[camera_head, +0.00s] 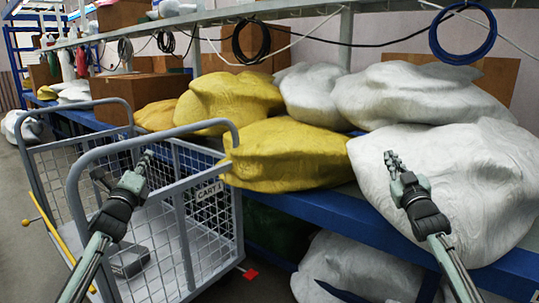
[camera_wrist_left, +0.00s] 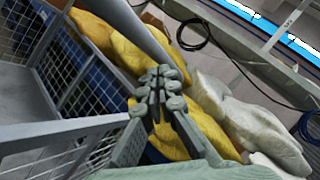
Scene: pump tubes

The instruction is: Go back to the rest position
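My right gripper (camera_head: 392,160) is raised in front of the large white sack (camera_head: 470,190) at the right. Its fingers look closed together and no object shows in them. Both arms reach forward from the lower edge of the head view, well apart from each other.
Yellow sacks (camera_head: 285,155) and white sacks (camera_head: 415,95) lie on a blue-edged shelf (camera_head: 320,212) behind the grippers. The cart's tubular handle frame (camera_head: 75,185) rises close to my left arm. Dark hoses (camera_head: 250,42) and a blue coil (camera_head: 463,35) hang above. More sacks lie below the shelf.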

